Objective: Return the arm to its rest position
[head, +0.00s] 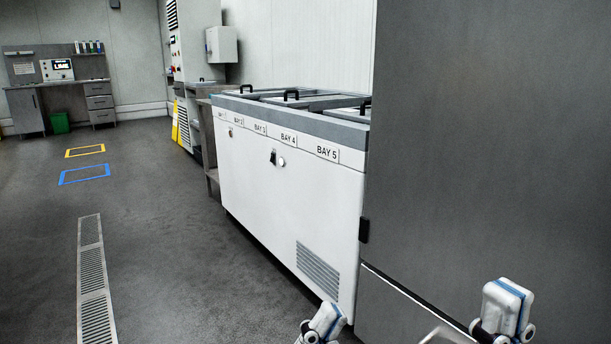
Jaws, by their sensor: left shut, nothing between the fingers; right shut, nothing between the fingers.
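My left gripper (325,322) shows at the bottom edge, right of centre, in front of the lower corner of the white bay cabinet. It is shut and empty. My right gripper (508,305) is further right at the bottom edge, in front of the dark grey cabinet. It is also shut and empty. Most of both arms is out of the picture.
A white chest with bay labels (270,190) and black lid handles stands in the middle. A tall grey cabinet (490,150) fills the right. Open floor (165,250) lies left, with a drain grate (93,280). A workbench (60,85) stands far back.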

